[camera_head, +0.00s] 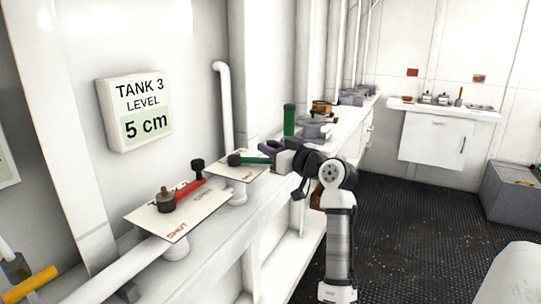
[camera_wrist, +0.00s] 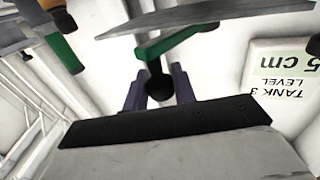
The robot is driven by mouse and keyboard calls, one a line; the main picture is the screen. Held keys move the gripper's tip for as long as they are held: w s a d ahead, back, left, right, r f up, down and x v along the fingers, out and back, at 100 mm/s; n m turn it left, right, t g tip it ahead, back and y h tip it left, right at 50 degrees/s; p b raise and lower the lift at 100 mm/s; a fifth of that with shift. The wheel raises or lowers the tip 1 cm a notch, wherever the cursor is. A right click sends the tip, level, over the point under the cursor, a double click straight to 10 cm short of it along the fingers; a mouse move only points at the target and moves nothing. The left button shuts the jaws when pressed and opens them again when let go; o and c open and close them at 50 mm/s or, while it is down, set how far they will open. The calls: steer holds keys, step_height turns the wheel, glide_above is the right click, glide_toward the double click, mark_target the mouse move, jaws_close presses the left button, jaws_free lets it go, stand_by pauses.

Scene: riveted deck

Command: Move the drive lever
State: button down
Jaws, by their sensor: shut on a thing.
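A green lever (camera_head: 246,159) lies over a pale plate (camera_head: 222,172) on the white bench. In the wrist view the green lever (camera_wrist: 172,42) ends in a dark round knob (camera_wrist: 159,86). My gripper (camera_head: 268,150) reaches in from the right and is shut on this knob, with a finger on each side. A red lever (camera_head: 189,188) with a black knob sits on a nearer plate (camera_head: 150,220) marked SHUT. No label in view names the drive lever.
A sign reading TANK 3 LEVEL 5 cm (camera_head: 137,112) hangs on the wall. A green upright cylinder (camera_head: 289,120) and a grey valve (camera_head: 313,128) stand beyond my gripper. The dark floor (camera_head: 420,220) to the right is open. A grey box (camera_head: 510,195) stands at far right.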

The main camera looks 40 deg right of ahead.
steer(key=shift+w+d+n+y, duration=0.25)
steer(key=shift+n+y, duration=0.1)
steer(key=shift+y, duration=0.2)
steer(key=shift+w+d+n+y, duration=0.25)
steer(key=shift+n+y, duration=0.1)
steer(key=shift+y, duration=0.2)
steer(key=c, duration=1.2)
jaws_free()
steer(key=shift+o, duration=0.2)
steer(key=shift+s, duration=0.1)
steer(key=s+d+b, duration=0.2)
steer(key=s+b, duration=0.2)
steer(key=s, duration=0.9)
steer(key=shift+s, duration=0.25)
steer(key=shift+s, duration=0.1)
